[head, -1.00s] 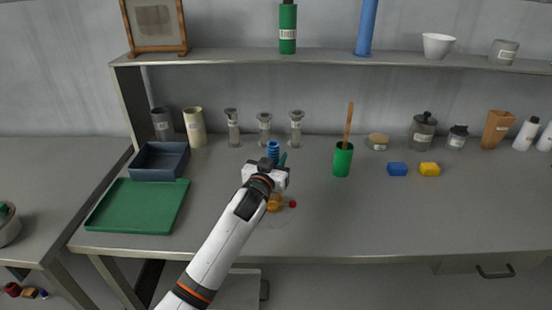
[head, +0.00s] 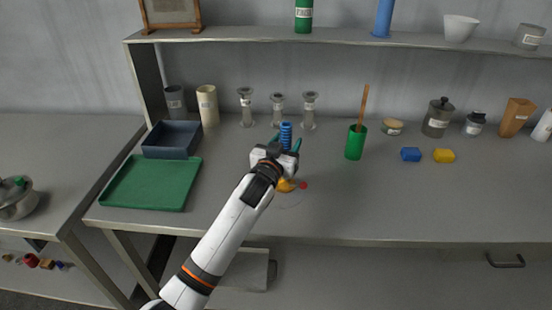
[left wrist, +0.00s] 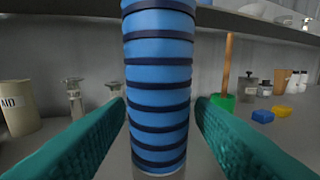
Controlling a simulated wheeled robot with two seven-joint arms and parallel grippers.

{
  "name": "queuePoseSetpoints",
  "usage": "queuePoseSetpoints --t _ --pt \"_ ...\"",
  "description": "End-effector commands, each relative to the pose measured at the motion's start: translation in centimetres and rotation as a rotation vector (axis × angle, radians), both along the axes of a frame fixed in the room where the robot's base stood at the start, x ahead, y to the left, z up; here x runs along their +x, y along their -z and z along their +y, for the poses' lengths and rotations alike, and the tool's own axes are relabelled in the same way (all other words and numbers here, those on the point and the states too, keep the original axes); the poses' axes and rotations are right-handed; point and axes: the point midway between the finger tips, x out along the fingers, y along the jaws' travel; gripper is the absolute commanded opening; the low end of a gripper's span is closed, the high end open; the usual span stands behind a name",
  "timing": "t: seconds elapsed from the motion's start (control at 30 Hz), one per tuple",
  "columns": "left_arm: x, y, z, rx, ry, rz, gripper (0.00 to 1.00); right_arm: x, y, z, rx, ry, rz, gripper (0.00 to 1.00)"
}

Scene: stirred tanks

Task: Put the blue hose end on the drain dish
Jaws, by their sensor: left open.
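The blue hose end (head: 286,131) is an upright, ribbed blue cylinder with dark rings, on the bench in front of the glass columns. It fills the middle of the left wrist view (left wrist: 159,90). My left gripper (head: 286,142) is open, with one teal finger on each side of the hose end. The wrist view shows gaps between the fingers and the hose. A dark blue-grey open dish (head: 172,154) and a flat green tray (head: 150,184) lie to the left. I cannot tell which is the drain dish. My right gripper is not in view.
A green cup (head: 356,144) with a wooden stick stands right of the hose. Blue (head: 411,154) and yellow (head: 444,156) blocks lie farther right. Glass columns (head: 278,110) stand behind. A shelf (head: 340,40) overhangs the back. The front right of the bench is clear.

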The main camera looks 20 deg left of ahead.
Motion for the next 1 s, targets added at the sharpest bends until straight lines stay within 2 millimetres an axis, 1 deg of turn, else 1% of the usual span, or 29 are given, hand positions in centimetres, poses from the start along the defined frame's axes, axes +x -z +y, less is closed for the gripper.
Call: queuePoseSetpoints --t 0.03,0.1,0.3,0.4,0.5,0.67,1.0 --pt "-1.1 0.2 0.0 0.000 0.001 0.000 0.49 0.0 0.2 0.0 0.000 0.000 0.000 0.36" --pt "-2.6 0.2 0.1 -0.002 0.001 0.000 0.49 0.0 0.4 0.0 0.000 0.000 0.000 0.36" --pt "-6.5 0.2 0.3 -0.002 0.000 0.000 0.49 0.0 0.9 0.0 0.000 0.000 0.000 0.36" --pt "-8.0 0.2 0.3 -0.001 0.000 0.001 0.49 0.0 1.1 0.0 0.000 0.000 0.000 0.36" --pt "-9.1 0.1 0.3 0.000 0.000 0.000 0.49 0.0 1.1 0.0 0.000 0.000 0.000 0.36" --pt "-9.7 0.0 0.4 0.000 0.000 0.000 0.49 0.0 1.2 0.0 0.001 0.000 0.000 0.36" --pt "-9.7 0.0 0.4 0.000 0.000 0.000 0.49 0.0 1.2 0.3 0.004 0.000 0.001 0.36"
